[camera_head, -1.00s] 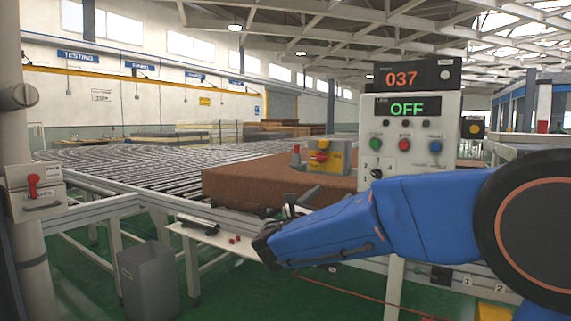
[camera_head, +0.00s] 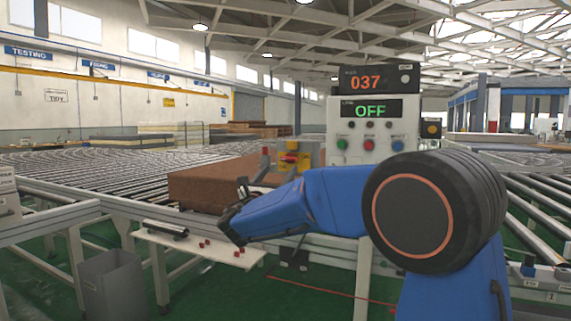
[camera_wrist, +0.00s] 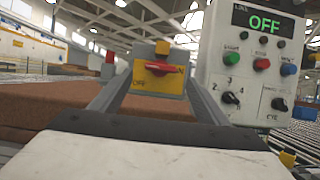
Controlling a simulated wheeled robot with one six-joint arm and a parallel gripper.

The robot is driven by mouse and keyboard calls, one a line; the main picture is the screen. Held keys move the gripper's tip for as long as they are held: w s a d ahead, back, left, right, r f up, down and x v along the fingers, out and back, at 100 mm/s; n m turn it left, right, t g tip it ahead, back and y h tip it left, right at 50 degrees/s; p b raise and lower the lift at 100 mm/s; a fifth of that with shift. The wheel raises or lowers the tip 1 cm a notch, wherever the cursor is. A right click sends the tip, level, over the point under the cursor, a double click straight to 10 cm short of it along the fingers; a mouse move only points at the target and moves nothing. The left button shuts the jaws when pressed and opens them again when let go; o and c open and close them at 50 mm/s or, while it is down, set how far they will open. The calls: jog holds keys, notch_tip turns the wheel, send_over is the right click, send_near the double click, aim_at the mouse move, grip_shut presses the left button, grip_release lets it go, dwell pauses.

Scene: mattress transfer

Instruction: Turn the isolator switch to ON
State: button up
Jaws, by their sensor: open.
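In the head view my gripper (camera_head: 246,196) is in front of the mattress (camera_head: 205,188), lower left of the switch.
A control panel (camera_head: 365,130) reading "037" and "OFF" stands right of the switch, with coloured buttons and knobs (camera_wrist: 230,98). Roller conveyors (camera_head: 90,175) spread left. A small shelf (camera_head: 215,252) holds a dark cylinder and red pieces. A grey bin (camera_head: 112,285) stands at lower left.

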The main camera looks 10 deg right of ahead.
aim_at(287, 161)
jog(key=x, duration=0.7)
jog(key=c, duration=1)
